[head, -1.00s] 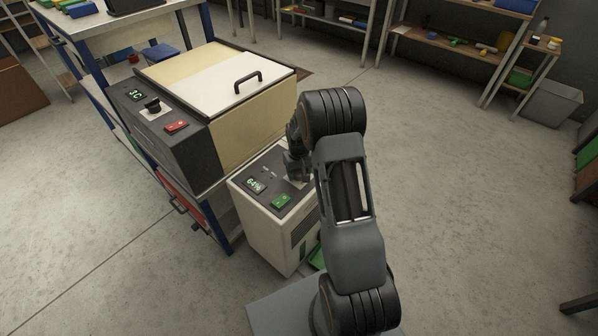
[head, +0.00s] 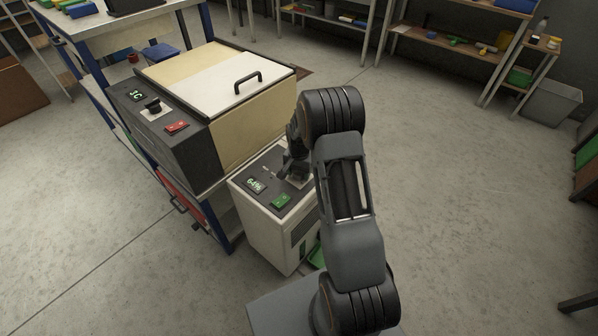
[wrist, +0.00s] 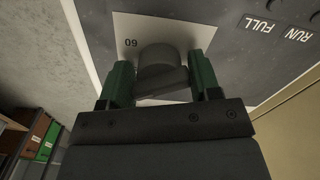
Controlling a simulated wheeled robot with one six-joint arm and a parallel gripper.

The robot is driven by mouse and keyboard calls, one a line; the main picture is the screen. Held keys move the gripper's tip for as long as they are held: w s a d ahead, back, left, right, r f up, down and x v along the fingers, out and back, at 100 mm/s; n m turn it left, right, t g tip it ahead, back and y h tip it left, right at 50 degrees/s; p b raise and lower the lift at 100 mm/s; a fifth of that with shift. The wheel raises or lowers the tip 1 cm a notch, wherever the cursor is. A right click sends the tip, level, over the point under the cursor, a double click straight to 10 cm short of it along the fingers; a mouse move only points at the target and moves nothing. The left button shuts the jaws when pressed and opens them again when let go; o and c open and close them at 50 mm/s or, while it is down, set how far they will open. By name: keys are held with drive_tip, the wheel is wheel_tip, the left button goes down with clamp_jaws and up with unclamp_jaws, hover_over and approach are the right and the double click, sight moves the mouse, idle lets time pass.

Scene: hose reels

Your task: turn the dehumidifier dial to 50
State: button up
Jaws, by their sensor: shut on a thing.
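The dehumidifier (head: 262,232) is a white box with a dark top panel. Its display (head: 255,185) reads 64%, and a green switch (head: 281,201) sits beside it. In the wrist view the grey dial (wrist: 158,58) stands on a pale plate (wrist: 124,25) with an upside-down 60 near it. My gripper (wrist: 161,75) has its green fingers on either side of the dial and is shut on it. It also shows in the head view (head: 292,170), low over the panel. Other dial marks and the pointer are hidden or unclear.
A larger machine with a cream lid (head: 215,75), its own black knob (head: 153,105) and a red switch (head: 177,127) stands close behind left on a blue-framed bench. Shelves (head: 450,45) line the back. The floor to the right is open.

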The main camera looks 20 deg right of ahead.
drive_tip(key=shift+m, duration=0.4)
drive_tip(key=o, duration=0.7)
drive_tip(key=shift+c, duration=0.2)
wheel_tip(320, 180, up, 14)
drive_tip(key=p, duration=0.2)
drive_tip(key=shift+f, duration=0.1)
idle(0.5)
